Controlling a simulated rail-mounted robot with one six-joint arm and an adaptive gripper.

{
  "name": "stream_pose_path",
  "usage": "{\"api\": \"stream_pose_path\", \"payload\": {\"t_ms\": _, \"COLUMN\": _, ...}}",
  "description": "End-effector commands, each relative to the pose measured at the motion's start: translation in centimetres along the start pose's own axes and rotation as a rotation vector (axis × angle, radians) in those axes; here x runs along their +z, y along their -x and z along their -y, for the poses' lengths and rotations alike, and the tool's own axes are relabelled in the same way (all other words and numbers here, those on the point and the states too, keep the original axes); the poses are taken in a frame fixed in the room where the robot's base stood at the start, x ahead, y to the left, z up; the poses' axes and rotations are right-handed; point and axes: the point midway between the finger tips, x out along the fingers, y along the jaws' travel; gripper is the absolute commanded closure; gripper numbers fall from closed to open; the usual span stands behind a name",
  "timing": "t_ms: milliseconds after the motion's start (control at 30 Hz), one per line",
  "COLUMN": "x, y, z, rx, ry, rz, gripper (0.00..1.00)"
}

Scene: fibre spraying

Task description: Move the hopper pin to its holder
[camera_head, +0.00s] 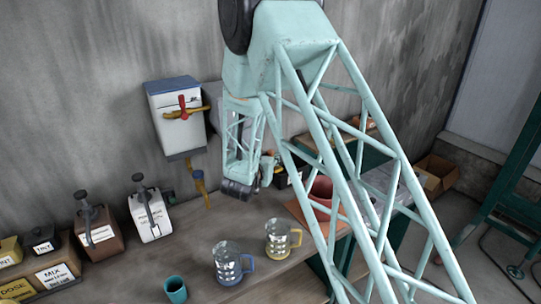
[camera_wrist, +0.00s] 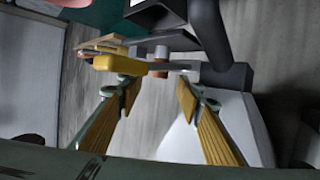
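A white wall box (camera_head: 178,122) with a blue lid hangs at upper left centre in the head view. A red and yellow lever-like part (camera_head: 184,108) is on its front. A small yellow post with a blue top (camera_head: 201,188) stands below it. I cannot tell which part is the hopper pin or its holder. My gripper (camera_wrist: 157,92) shows two yellow-padded fingers spread apart in the wrist view, with nothing held between them. Beyond the fingertips a grey bar (camera_wrist: 182,66) carries a brown cylinder (camera_wrist: 160,68), beside a yellow part (camera_wrist: 108,63).
A white container (camera_head: 150,215) and a brown one (camera_head: 98,235), both dark-handled, stand on the bench. A blue-handled mug (camera_head: 228,263), a yellow-handled mug (camera_head: 278,238) and a teal cup (camera_head: 175,289) stand nearer. A dark curved tube (camera_wrist: 208,30) rises beyond my fingers.

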Motion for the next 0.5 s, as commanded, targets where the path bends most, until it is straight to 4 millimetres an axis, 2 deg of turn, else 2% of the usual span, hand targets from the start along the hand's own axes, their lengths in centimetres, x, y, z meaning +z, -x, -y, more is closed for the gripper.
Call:
{"api": "stream_pose_path", "payload": {"t_ms": 133, "x": 0.04, "y": -0.7, "z": 0.04, "rx": -0.001, "ry": 0.001, "rz": 0.0, "gripper": 0.67}}
{"api": "stream_pose_path", "payload": {"t_ms": 500, "x": 0.04, "y": -0.81, "z": 0.02, "rx": -0.001, "ry": 0.001, "rz": 0.001, "gripper": 0.67}}
